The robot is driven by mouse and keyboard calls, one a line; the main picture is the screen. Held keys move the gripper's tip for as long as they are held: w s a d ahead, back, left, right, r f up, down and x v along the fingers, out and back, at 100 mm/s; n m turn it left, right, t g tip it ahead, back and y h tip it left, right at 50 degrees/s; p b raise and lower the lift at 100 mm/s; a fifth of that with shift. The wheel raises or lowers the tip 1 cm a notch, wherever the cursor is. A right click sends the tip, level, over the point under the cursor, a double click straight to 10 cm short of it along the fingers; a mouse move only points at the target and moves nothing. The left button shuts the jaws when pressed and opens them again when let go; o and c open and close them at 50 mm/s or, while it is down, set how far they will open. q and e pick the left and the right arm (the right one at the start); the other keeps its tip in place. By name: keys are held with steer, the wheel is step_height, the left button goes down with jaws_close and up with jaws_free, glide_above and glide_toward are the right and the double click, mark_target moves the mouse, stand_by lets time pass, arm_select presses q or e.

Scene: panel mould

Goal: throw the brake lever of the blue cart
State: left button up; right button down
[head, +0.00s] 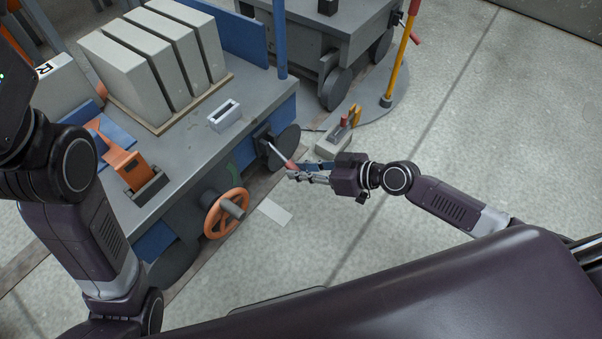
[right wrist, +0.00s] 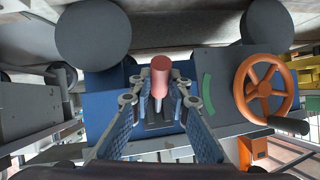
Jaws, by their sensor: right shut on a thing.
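The blue cart (head: 192,152) has a grey top and blue sides and stands at the left of the head view. Its brake lever (head: 279,154) is a thin metal rod with a red grip, sticking out from a dark bracket on the cart's side. My right gripper (head: 293,172) is shut on the lever at its red end. In the right wrist view the red grip (right wrist: 160,72) stands between the two fingers (right wrist: 158,103), and the rod runs down to a dark base. My left arm shows at the left of the head view, but its gripper is out of view.
An orange handwheel (head: 227,213) is on the cart's side near the lever. Grey slabs (head: 150,68) stand on the cart. Another cart (head: 325,30) is behind. A yellow post (head: 400,55) and a small control box (head: 335,143) stand beyond my gripper. Floor at right is clear.

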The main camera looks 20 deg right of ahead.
stand_by(0.5)
steer(key=c, duration=1.8)
jaws_free()
steer(key=shift+v, duration=5.95)
